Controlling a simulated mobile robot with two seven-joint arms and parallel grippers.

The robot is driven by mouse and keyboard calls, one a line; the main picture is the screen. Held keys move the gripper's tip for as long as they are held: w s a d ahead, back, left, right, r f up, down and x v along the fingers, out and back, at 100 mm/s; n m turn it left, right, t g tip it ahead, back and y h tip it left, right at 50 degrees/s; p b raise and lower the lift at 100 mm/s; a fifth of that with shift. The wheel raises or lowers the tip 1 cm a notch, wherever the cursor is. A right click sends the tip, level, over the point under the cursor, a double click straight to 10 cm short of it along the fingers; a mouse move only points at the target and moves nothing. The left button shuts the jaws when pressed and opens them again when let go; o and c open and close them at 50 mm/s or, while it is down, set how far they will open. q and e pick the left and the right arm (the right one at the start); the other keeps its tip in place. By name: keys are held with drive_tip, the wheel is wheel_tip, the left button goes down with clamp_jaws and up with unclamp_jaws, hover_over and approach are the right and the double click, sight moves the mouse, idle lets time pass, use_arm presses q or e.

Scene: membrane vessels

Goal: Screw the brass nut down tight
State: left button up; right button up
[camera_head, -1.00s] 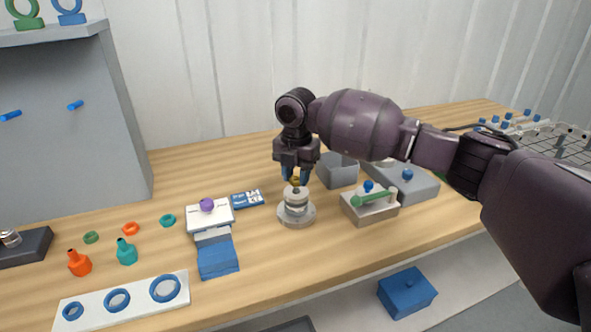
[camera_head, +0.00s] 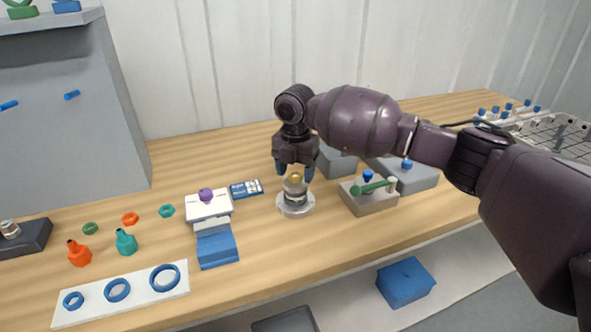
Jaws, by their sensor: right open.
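The brass nut (camera_head: 296,177) shows as a small gold piece on top of a silvery metal vessel (camera_head: 296,196). The vessel stands upright on a round base on the table. My right gripper (camera_head: 296,172) points straight down over the vessel, its blue-tipped fingers apart on either side of the nut. The fingers are open, and I cannot tell whether they touch the nut. The thread under the nut is too small to make out. My left gripper is not in view.
A grey block with a green-handled valve (camera_head: 370,200) stands close right of the vessel, with grey bins (camera_head: 338,162) behind. A white and blue stand (camera_head: 216,235) is to the left. A white plate with blue rings (camera_head: 95,307) lies at front left. The table in front of the vessel is clear.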

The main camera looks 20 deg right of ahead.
wheel_tip(320, 180, up, 11)
drive_tip(key=p, duration=0.1)
idle(0.6)
drive_tip(key=shift+f, duration=0.15)
